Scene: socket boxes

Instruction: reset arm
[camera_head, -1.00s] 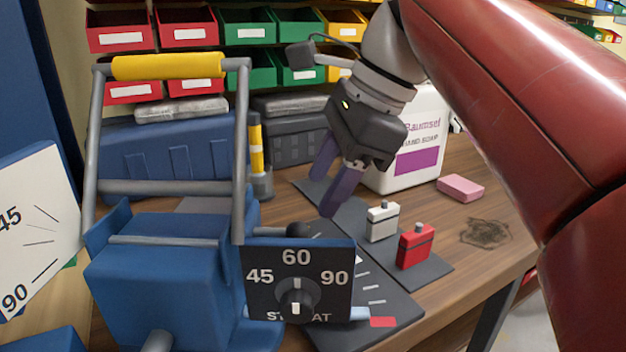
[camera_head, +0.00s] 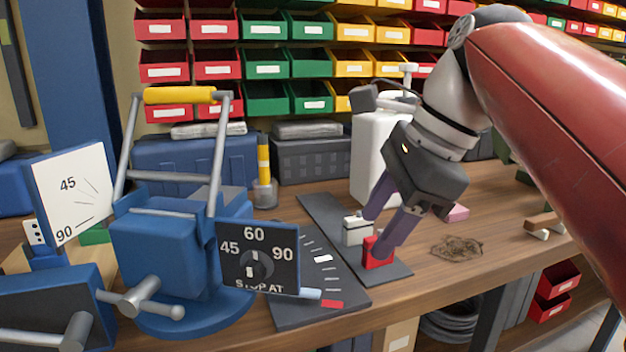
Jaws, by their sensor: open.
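My gripper (camera_head: 383,230) is open and points down on the right half of the bench. Its two purple fingers show in front of the small white box (camera_head: 353,232) and the red box (camera_head: 374,256). The fingers partly cover both boxes in this view. I cannot tell whether they touch them. Both boxes stand on a dark mat (camera_head: 392,273). My red arm comes in from the upper right.
A blue machine with a yellow-handled frame (camera_head: 165,250) and a dial plate (camera_head: 257,257) stands at left. A white soap jug (camera_head: 368,150) and a pink block (camera_head: 457,212) are behind the gripper. A dark stain (camera_head: 457,247) and bare wood lie to the right.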

